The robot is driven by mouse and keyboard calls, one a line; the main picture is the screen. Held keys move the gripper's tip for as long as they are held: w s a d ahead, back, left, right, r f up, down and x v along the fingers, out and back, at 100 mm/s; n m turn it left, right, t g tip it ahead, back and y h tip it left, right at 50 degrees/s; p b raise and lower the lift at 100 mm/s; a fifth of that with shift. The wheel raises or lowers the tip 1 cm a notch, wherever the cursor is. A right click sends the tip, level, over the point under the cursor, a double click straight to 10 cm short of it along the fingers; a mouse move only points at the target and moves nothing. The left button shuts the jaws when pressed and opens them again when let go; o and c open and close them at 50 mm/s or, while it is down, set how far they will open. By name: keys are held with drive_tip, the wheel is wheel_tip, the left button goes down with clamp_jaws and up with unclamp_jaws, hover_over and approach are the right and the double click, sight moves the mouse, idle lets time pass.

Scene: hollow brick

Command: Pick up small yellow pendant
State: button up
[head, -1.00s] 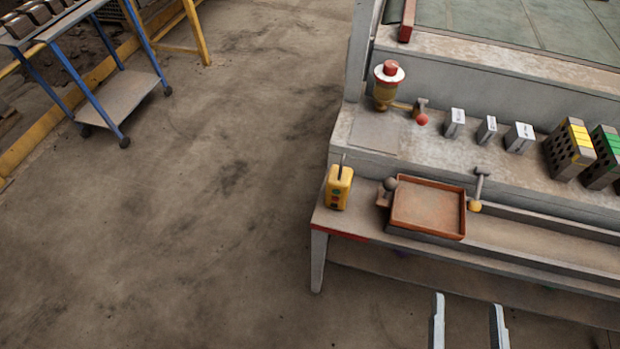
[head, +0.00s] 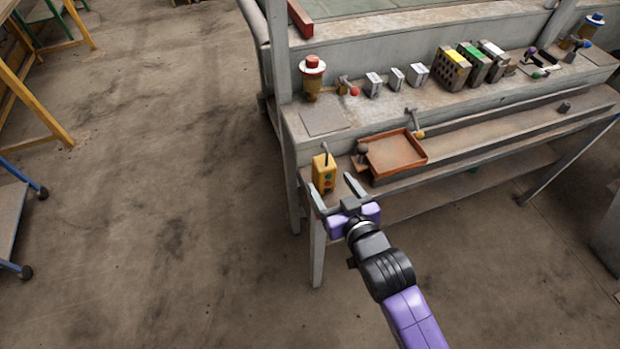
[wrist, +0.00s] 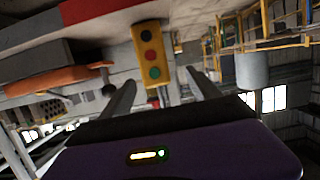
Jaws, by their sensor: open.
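The small yellow pendant (head: 324,173) stands upright at the left end of the bench's lower ledge. It is a yellow box with red and green buttons on its front and a dark stub on top. In the wrist view the pendant (wrist: 152,55) shows beyond the fingers, between their tips, with red, dark and green buttons. My gripper (head: 332,184) is open and empty, its two fingers pointing toward the pendant. In the head view the left finger overlaps the pendant's lower left edge. I cannot tell whether it touches.
An orange-brown tray (head: 394,153) lies just right of the pendant, with a dark ball-headed lever (head: 362,150) at its left side. A red-topped beacon (head: 312,78) and several small blocks stand on the shelf above. The floor (head: 170,200) to the left is clear.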

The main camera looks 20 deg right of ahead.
sight(328, 178)
drive_tip(key=shift+w+d+f, duration=0.1)
drive_tip(key=shift+w+f, duration=0.05)
drive_tip(key=shift+f, duration=0.2)
drive_tip(key=shift+x, duration=0.85)
drive_tip(key=shift+d+f+p+x, duration=0.1)
drive_tip(key=shift+f+p+x, duration=0.1)
drive_tip(key=shift+x, duration=0.75)
drive_tip(key=shift+d+f+p+x, duration=0.1)
drive_tip(key=shift+p+x, duration=0.15)
drive_tip(key=shift+x, duration=0.65)
drive_tip(key=shift+d+f+p+x, duration=0.1)
drive_tip(key=shift+p+x, duration=0.1)
drive_tip(key=shift+x, duration=0.75)
drive_tip(key=shift+r, duration=0.1)
clamp_jaws()
